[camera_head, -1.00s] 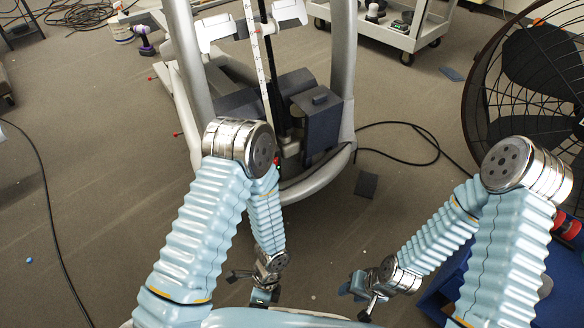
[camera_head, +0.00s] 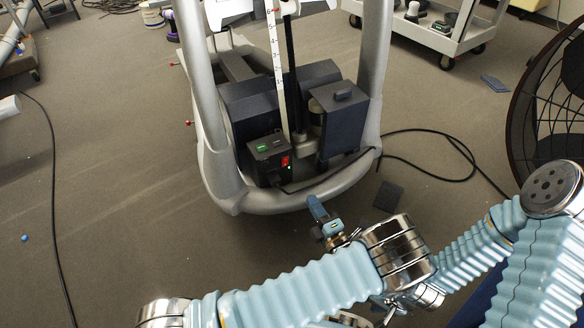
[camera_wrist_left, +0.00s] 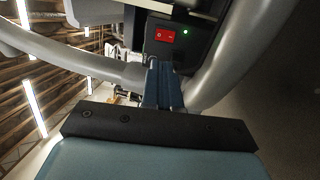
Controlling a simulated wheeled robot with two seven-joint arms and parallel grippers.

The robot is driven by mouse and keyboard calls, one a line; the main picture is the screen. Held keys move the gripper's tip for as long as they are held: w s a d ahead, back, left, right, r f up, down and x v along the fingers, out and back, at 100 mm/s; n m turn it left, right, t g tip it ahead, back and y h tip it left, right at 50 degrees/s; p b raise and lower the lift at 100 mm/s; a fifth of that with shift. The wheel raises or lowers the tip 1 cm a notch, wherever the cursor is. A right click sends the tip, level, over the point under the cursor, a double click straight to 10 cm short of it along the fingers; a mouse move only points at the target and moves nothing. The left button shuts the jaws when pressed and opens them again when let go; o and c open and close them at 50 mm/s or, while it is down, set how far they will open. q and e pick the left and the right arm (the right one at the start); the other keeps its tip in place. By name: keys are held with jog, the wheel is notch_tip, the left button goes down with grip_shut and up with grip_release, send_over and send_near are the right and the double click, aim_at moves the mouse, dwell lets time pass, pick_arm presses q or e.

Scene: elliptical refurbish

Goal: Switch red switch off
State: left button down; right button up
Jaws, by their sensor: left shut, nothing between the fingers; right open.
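The red switch (camera_head: 285,161) is on the front of a dark control box (camera_head: 267,152) low on the grey-framed machine. It shows clearly in the left wrist view (camera_wrist_left: 165,36), beside a small lit green light. My left gripper (camera_head: 318,209) is shut and empty, in front of the machine's lower curved frame and to the right of the switch in the head view. In the left wrist view its blue fingers (camera_wrist_left: 163,85) point toward the box just below the switch, apart from it. My right gripper (camera_head: 388,304) is open at the lower right, largely hidden behind my left arm.
The machine's curved tube frame (camera_head: 300,196) runs around the box. A black cable (camera_head: 440,133) lies on the floor to the right. A large fan (camera_head: 545,105) stands at the right edge and a white cart (camera_head: 440,38) at the back.

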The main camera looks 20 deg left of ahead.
aim_at(286, 160)
pick_arm(q)
jog(key=shift+a, duration=0.1)
jog(key=b+x, duration=0.2)
jog(key=x, duration=1)
jog(key=shift+w+a+f, duration=0.1)
jog(key=shift+w+a, duration=0.15)
jog(key=shift+w+a+r, duration=0.2)
jog(key=shift+w+a, duration=0.2)
jog(key=shift+w, duration=0.1)
